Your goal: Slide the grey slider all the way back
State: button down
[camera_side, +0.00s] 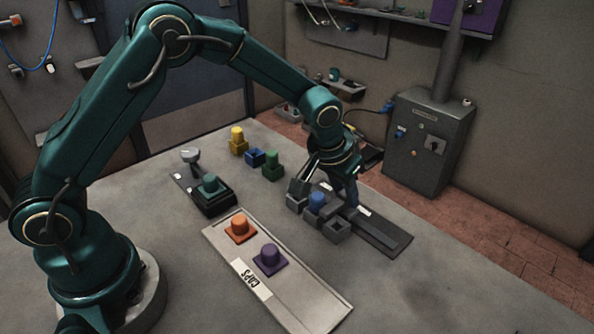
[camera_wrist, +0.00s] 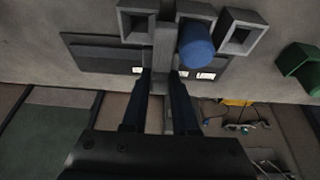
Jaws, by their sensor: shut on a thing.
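The grey slider (camera_side: 338,229) sits across a dark track (camera_side: 385,237) in the side view, with open square sockets at its ends. A blue cap (camera_side: 317,200) stands in its middle part. In the wrist view the slider (camera_wrist: 164,45) shows a narrow grey bar running between my fingers, with the blue cap (camera_wrist: 196,43) just right of it. My gripper (camera_wrist: 162,82) is shut on this bar. In the side view my gripper (camera_side: 350,200) points down at the slider, and its fingertips are partly hidden.
Green (camera_side: 272,166), dark blue (camera_side: 255,158) and yellow (camera_side: 237,142) blocks stand behind. A teal-capped press (camera_side: 211,190) is to the left. A tray labelled CAPS (camera_side: 318,296) in front holds orange (camera_side: 239,227) and purple (camera_side: 269,260) caps. The table's right front is clear.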

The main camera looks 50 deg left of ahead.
dwell(0.4)
jog(key=d, duration=1)
jog(key=shift+d, duration=0.4)
jog(key=c, duration=0.8)
grip_release()
jog(key=shift+c, duration=0.2)
jog(key=shift+o, duration=0.8)
jog(key=shift+v, duration=2.6)
